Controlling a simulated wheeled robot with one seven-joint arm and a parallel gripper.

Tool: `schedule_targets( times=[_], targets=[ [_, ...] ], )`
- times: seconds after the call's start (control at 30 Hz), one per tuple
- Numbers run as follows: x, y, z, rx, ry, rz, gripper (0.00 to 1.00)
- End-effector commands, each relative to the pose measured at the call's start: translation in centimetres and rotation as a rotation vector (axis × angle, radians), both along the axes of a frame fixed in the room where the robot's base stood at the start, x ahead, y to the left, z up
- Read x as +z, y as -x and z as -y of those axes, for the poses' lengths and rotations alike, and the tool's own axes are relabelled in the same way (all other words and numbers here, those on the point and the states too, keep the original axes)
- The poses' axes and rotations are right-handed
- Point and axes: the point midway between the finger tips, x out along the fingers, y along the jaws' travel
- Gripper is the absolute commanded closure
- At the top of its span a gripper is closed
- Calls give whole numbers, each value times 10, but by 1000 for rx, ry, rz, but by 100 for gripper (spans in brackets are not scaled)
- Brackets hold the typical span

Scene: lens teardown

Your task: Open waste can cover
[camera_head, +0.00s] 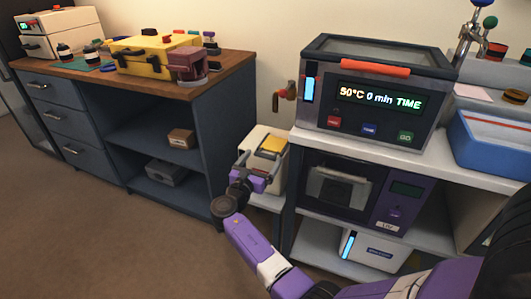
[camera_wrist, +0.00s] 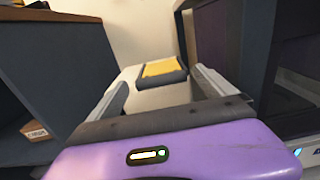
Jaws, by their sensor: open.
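The cover looks shut. Whether my fingers touch the can cannot be told.
The cabinet (camera_head: 150,105) stands close on the left, with a yellow case (camera_head: 150,57) on top. On the right, the bench holds a heated bath (camera_head: 375,95) above a purple UV unit (camera_head: 395,200). A tap (camera_head: 287,91) juts from the wall. Only a narrow gap surrounds the can.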

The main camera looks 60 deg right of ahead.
Motion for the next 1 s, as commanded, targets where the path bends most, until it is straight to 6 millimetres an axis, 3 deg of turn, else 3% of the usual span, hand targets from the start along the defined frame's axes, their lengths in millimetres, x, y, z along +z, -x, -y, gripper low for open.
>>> schedule_targets(
  times=[0.2, 0.4, 0.77, 1.0],
  targets=[
    [-2, -3, 35, -1, 0, 3, 5],
    [-1, -4, 56, 0, -1, 3, 5],
    [-1, -5, 61, 2, -2, 3, 5],
    [-1, -5, 60, 2, -2, 3, 53]
  ],
)
